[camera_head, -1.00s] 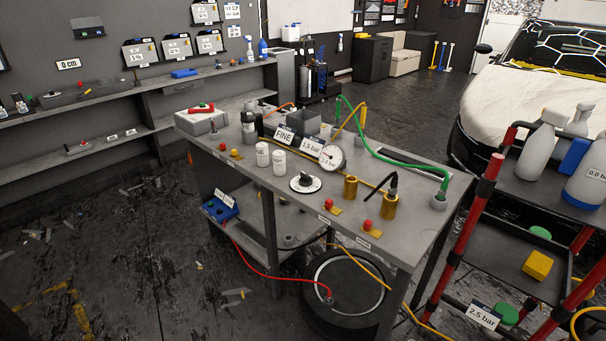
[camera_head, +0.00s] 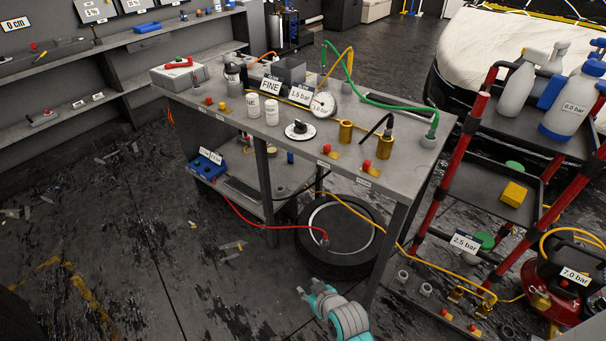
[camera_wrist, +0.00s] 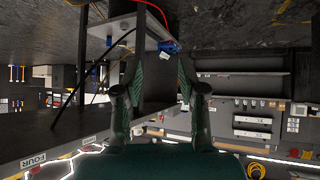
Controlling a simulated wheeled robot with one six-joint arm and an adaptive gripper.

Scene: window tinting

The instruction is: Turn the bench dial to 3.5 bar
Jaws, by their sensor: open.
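The bench dial is a round white plate with a black knob (camera_head: 299,130) on the front part of the grey bench top (camera_head: 215,100). Behind it stands a round white gauge (camera_head: 322,105) with a small label that seems to read 1.0 bar. A sign beside it reads 1.5 bar (camera_head: 301,95), next to a sign reading FINE (camera_head: 271,87). My teal and grey arm shows low in the head view, below the bench. My gripper (camera_wrist: 158,75) shows in the wrist view with its two dark green fingers apart and nothing between them, away from the dial.
Two white cans (camera_head: 262,107), brass cylinders (camera_head: 385,146) and red buttons (camera_head: 367,165) stand near the dial. A tyre (camera_head: 340,235) lies under the bench. A red-framed cart (camera_head: 465,140) and a red compressor (camera_head: 560,285) stand at right. Hoses cross the floor.

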